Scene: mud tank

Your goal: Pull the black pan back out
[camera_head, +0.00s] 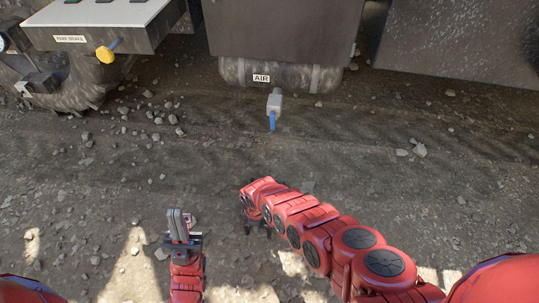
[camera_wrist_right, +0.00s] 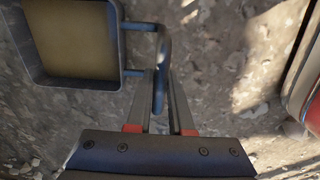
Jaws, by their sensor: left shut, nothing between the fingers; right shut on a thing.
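The black pan (camera_wrist_right: 117,45) is at the upper left of the right wrist view, partly cut off. It has a dark rim, a flat tan inside and a looped side handle (camera_wrist_right: 164,50). My right gripper (camera_wrist_right: 163,75) is shut on this handle, with a finger on each side of the loop. In the head view my right gripper (camera_head: 250,215) is low over the ground and mostly hidden by its own arm; I cannot make out the pan there. My left gripper (camera_head: 178,222) is shut and empty, pointing up the picture, apart from everything.
A dark tank (camera_head: 290,76) labelled AIR hangs at the top, with a grey valve with a blue lever (camera_head: 273,110) below it. A box with a yellow knob (camera_head: 104,53) is at the upper left. Gravelly ground with scattered stones (camera_head: 419,150) lies open between.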

